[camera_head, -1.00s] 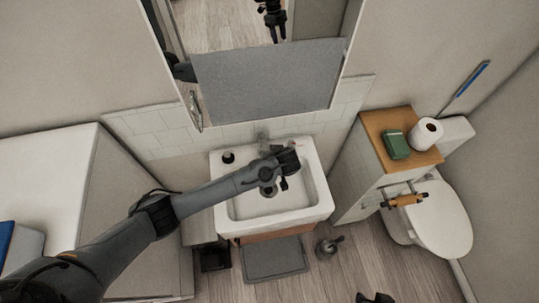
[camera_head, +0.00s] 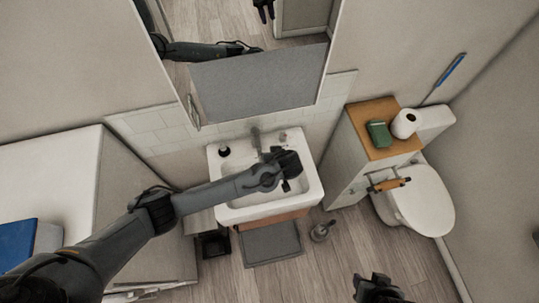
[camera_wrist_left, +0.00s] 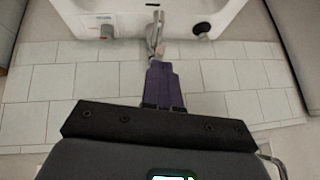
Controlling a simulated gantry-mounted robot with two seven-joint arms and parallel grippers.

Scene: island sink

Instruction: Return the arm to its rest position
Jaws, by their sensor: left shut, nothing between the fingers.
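My left arm reaches in from the left in the head view, and its dark gripper (camera_head: 288,163) is over the right part of the white sink (camera_head: 242,210). In the left wrist view the two purple fingers of this gripper (camera_wrist_left: 161,68) are together with nothing between them. They point toward the metal faucet (camera_wrist_left: 155,34), and I cannot tell how far apart they are. The faucet (camera_head: 256,138) also shows behind the arm in the head view. Part of my right gripper (camera_head: 378,290) shows at the bottom edge of the head view; its jaws are not clear.
A mirror (camera_head: 260,85) hangs behind the sink. A cabinet (camera_head: 352,170) with a green box (camera_head: 378,134) and a paper roll (camera_head: 405,123) stands to the right, beside the toilet (camera_head: 425,200). A white counter (camera_head: 45,180) is at left. Open floor lies at front right.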

